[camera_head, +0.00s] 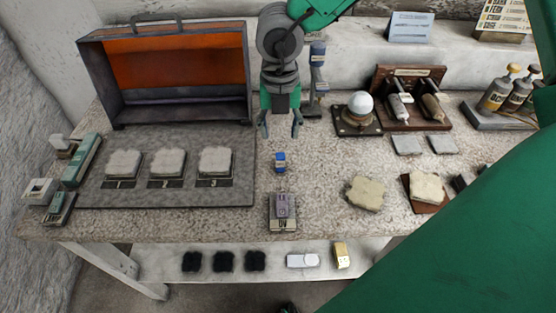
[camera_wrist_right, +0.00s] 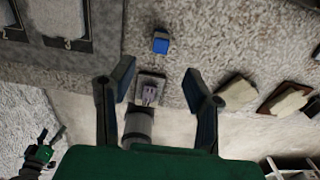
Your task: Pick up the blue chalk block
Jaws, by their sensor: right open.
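The blue chalk block (camera_head: 280,162) stands on the speckled bench top, just behind a purple-grey block on a small stand (camera_head: 283,212). In the right wrist view the blue block (camera_wrist_right: 160,43) lies beyond the fingertips, roughly midway between them. My right gripper (camera_head: 280,130) points down, open and empty, above and behind the blue block in the head view. Its two spread fingers (camera_wrist_right: 158,85) also frame the wrist view. A small green and dark part (camera_wrist_right: 40,152) at the wrist view's lower left may be my left gripper; its jaws are unclear.
A grey mat (camera_head: 100,195) with several numbered pale blocks and an open orange-lined case (camera_head: 178,113) lie left. A white ball on a stand (camera_head: 360,104), a wooden rack (camera_head: 411,122) and pale slabs (camera_head: 365,193) lie right. A blue-topped upright tool (camera_head: 318,72) stands close behind the gripper.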

